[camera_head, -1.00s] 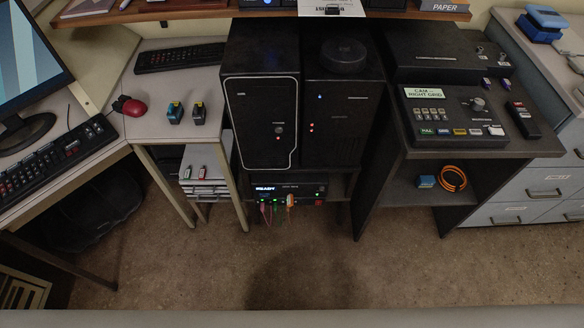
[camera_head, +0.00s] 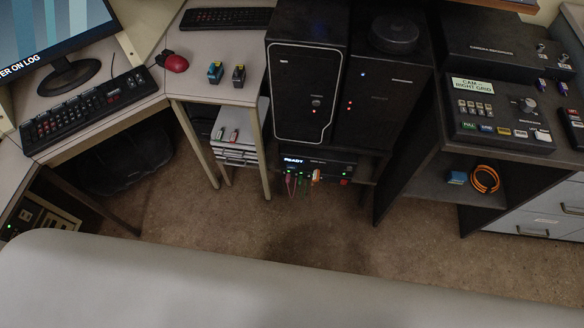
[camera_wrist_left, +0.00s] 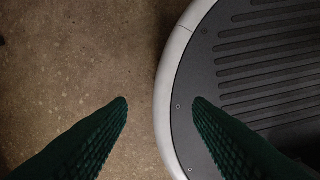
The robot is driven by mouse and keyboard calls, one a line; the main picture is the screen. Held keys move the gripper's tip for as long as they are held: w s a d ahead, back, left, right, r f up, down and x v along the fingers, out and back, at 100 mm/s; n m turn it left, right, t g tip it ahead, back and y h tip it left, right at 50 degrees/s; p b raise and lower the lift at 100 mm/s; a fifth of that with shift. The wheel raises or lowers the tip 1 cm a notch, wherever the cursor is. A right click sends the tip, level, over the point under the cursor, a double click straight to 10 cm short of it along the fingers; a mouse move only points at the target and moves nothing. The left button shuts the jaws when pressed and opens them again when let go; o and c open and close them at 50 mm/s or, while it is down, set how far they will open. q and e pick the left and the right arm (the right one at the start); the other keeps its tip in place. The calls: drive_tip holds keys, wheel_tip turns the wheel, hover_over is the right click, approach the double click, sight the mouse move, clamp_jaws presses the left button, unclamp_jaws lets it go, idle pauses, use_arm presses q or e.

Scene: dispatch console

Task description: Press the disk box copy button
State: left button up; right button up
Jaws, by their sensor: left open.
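A low black unit with a lit READY display (camera_head: 318,162) sits on the shelf under two black computer towers in the head view; it seems to be the disk box. Small green and red lights or buttons and coloured plugs (camera_head: 314,175) show along its front; their labels are too small to read, so I cannot tell which is the copy button. My left gripper (camera_wrist_left: 160,102) is open and empty in the left wrist view, its dark green fingers apart above the floor and a round ribbed black base. Neither gripper shows in the head view.
The towers (camera_head: 305,95) stand above the unit. A desk (camera_head: 193,60) with a red mouse (camera_head: 172,62) is at left. A control panel (camera_head: 497,110) stands at right, above a shelf with an orange cable coil (camera_head: 485,179). Bare floor (camera_head: 290,225) lies before the unit.

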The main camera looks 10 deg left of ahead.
use_arm(q)
clamp_jaws()
drive_tip(key=shift+a, duration=0.1)
idle(1.7)
